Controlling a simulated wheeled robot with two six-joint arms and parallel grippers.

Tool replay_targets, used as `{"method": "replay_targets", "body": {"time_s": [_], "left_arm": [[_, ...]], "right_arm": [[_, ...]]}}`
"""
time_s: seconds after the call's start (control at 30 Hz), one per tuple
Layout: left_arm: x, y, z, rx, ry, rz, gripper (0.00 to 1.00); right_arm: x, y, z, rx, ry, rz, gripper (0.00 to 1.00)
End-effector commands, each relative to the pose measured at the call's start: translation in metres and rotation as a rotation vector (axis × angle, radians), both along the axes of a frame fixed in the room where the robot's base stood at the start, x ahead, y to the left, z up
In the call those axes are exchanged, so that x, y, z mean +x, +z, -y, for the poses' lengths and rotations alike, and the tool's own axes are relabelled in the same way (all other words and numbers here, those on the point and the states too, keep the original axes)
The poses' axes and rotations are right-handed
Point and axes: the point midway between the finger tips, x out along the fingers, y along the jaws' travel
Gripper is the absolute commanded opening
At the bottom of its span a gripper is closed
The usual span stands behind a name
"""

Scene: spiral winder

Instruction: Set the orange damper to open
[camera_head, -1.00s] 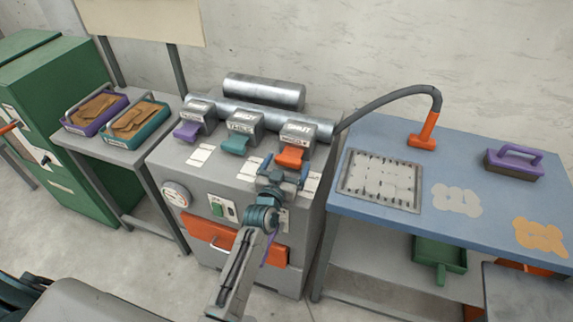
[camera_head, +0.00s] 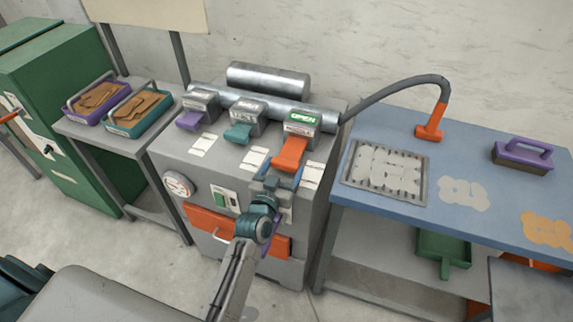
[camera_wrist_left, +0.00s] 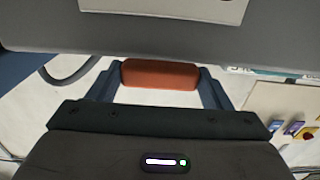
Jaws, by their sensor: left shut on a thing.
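The orange damper (camera_head: 290,151) is the rightmost of three slide dampers on top of the grey machine (camera_head: 270,224). Its orange tab is drawn well out toward the machine's front, and a green "OPEN" sign shows on its housing (camera_head: 304,119). My left gripper (camera_head: 281,174) is shut on the tab's front end. In the left wrist view the orange end piece (camera_wrist_left: 160,74) sits between my two blue fingers. The fingers partly hide the tab in the head view. My right gripper is not in view.
The purple damper (camera_head: 190,120) and teal damper (camera_head: 238,132) stand to the left. A metal pipe (camera_head: 262,105) runs behind. A blue table (camera_head: 400,138) with a tray (camera_head: 384,194) and hose nozzle (camera_head: 431,127) stands to the right.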

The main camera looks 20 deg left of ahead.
Motion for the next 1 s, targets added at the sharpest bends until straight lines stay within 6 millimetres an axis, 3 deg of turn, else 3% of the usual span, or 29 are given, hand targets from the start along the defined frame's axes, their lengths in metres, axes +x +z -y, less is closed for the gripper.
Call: {"method": "replay_targets", "body": {"time_s": [0.2,0.23,0.33,0.73,0.9,1.0], "left_arm": [[-0.001,-0.005,0.000,0.000,-0.001,-0.010,0.32],[-0.001,-0.005,0.000,0.000,-0.001,-0.010,0.75],[-0.001,-0.005,0.000,0.000,-0.001,-0.010,0.94],[-0.008,-0.004,0.000,-0.001,0.000,-0.006,0.95],[-0.036,-0.007,-0.001,-0.001,0.000,-0.008,0.95],[-0.059,-0.007,-0.002,-0.001,0.001,-0.008,0.95]], "right_arm": [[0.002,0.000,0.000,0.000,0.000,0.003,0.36],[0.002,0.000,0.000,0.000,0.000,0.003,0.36],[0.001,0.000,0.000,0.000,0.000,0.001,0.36],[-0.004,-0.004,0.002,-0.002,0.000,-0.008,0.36],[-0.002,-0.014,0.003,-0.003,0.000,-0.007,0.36],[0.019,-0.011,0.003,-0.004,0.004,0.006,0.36]]}}
